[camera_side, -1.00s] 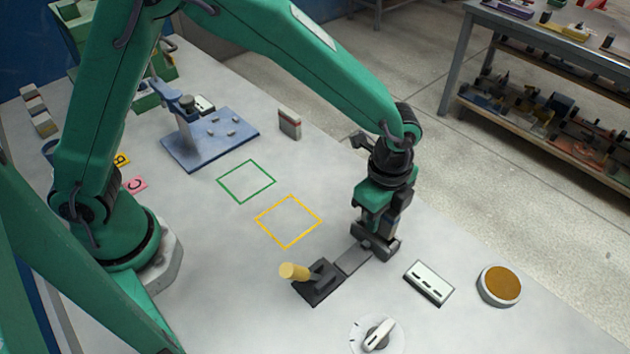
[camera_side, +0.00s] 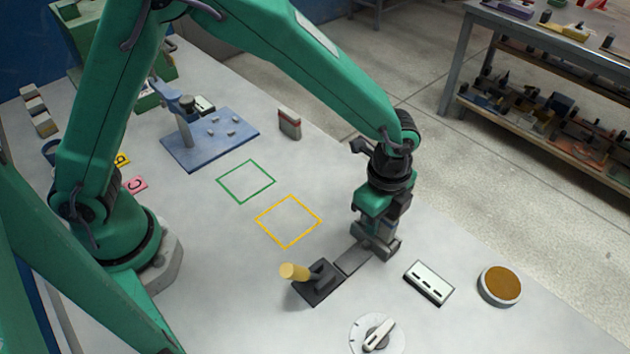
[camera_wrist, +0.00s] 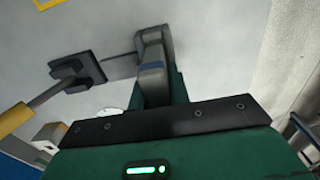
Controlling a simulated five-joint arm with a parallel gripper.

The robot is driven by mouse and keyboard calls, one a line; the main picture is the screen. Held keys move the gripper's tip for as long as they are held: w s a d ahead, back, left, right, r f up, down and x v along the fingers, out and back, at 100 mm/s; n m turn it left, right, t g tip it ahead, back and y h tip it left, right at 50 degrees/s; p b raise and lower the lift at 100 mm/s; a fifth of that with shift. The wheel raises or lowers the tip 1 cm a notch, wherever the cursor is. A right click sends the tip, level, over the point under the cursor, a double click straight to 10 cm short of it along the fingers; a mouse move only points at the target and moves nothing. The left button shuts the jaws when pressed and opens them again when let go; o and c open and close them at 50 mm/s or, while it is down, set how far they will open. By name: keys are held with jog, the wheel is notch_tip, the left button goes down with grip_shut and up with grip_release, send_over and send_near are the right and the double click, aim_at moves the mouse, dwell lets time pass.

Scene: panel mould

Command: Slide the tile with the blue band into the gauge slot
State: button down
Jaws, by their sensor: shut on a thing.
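The tile with the blue band (camera_wrist: 152,71) is grey and is held in my gripper, seen close up in the wrist view. In the side view, my gripper (camera_side: 376,226) points down, low over the bench and directly above a grey block (camera_side: 374,246). This block sits at the right end of a flat grey strip (camera_side: 352,260). I take it for the gauge; it also shows in the wrist view (camera_wrist: 150,37). The tile's lower end is at this block, but I cannot tell how deep it sits in the slot. The jaws largely hide the tile in the side view.
A dark clamp (camera_side: 318,285) with a yellow handle stands left of the strip. A white slotted block (camera_side: 429,282), a round brown-topped pad (camera_side: 500,285) and a dial (camera_side: 376,334) are nearby. A red-banded tile (camera_side: 289,123) stands farther back. The yellow and green outlines are empty.

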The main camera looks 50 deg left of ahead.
jog(key=shift+f, duration=0.3)
jog(key=c, duration=1.3)
grip_release()
jog(key=shift+o, duration=0.2)
jog(key=shift+r, duration=0.1)
jog(key=shift+r, duration=3.8)
jog(key=shift+a, duration=0.1)
